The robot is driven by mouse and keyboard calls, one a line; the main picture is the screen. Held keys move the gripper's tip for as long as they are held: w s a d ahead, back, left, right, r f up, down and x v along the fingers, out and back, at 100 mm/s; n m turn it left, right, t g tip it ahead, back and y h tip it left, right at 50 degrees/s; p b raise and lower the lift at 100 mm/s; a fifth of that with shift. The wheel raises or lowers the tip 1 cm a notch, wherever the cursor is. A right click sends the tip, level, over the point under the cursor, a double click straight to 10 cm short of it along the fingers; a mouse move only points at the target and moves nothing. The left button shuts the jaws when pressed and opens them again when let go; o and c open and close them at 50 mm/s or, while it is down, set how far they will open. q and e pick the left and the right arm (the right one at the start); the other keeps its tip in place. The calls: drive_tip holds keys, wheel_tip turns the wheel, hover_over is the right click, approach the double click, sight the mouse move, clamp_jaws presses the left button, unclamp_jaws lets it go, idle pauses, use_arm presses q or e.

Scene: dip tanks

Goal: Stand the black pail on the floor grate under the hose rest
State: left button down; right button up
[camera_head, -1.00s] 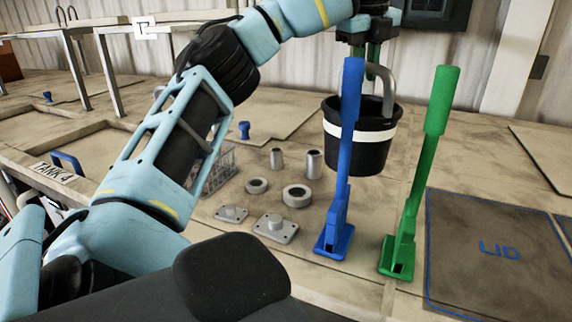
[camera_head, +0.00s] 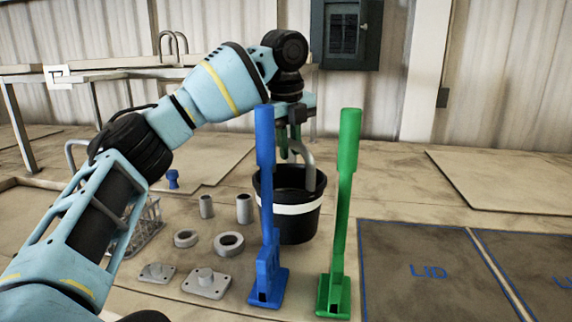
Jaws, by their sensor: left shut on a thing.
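The black pail (camera_head: 298,225) has a white band and a grey bail handle (camera_head: 308,165). It is upright behind the blue and green levers, which partly cover it. My left gripper (camera_head: 290,150) is over the pail, with its green fingers shut on the handle. The contact itself is partly hidden by the blue lever. I cannot tell whether the pail's base touches the surface below. I cannot make out the floor grate or the hose rest. My right gripper is not in view.
The blue lever (camera_head: 265,190) and green lever (camera_head: 345,190) stand close in front of the pail. Rings, cylinders and flanged plates (camera_head: 206,284) lie to the left, by a wire basket (camera_head: 146,232). A dark lid (camera_head: 420,270) lies at right. Bare surface (camera_head: 400,180) shows beyond.

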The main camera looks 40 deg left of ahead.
use_arm(q)
drive_tip(key=shift+d+f, duration=0.1)
drive_tip(key=shift+f, duration=1.85)
drive_tip(key=c, duration=1.3)
unclamp_jaws()
drive_tip(key=shift+f, duration=0.1)
drive_tip(key=shift+c, duration=0.2)
wheel_tip(320, 180, up, 12)
drive_tip(key=s, duration=0.2)
drive_tip(key=shift+d, duration=0.35)
